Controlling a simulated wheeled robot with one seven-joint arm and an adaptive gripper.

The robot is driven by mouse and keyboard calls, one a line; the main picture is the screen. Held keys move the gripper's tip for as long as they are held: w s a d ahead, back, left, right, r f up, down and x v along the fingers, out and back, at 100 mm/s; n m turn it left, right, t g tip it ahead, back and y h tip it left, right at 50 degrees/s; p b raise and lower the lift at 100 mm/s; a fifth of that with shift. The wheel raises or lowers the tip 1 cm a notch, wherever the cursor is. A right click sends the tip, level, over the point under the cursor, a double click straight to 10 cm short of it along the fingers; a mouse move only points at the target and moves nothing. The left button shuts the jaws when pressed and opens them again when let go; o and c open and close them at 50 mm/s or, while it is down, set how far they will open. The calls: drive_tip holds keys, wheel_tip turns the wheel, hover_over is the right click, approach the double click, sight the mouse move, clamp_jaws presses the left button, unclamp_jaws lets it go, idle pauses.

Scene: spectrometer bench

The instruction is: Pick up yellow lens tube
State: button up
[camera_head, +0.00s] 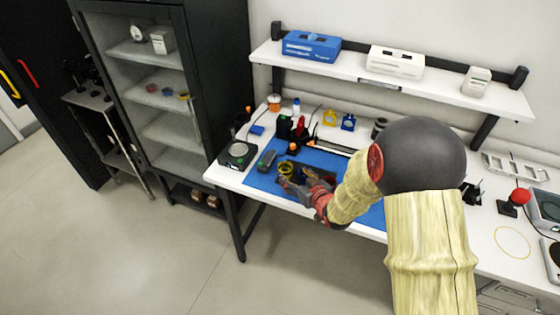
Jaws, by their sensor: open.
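A yellow ring-shaped part (286,168), which looks like the yellow lens tube, is at the left of the blue mat (262,182) on the bench. Part of it is hidden by my gripper. My gripper (288,182) is open right at its near side, low over the mat. I cannot tell whether the fingers touch it or stand around it. My arm reaches in from the right and hides part of the mat.
Green and red items (299,129) and yellow and blue mounts (330,117) stand behind. A shelf (440,88) with boxes runs above. A red-knobbed device (519,197) stands at the right.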

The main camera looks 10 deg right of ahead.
sight(282, 164)
drive_tip(key=b+x, duration=0.1)
drive_tip(key=x, duration=0.6)
drive_tip(key=shift+w, duration=0.2)
drive_tip(key=c, duration=1.3)
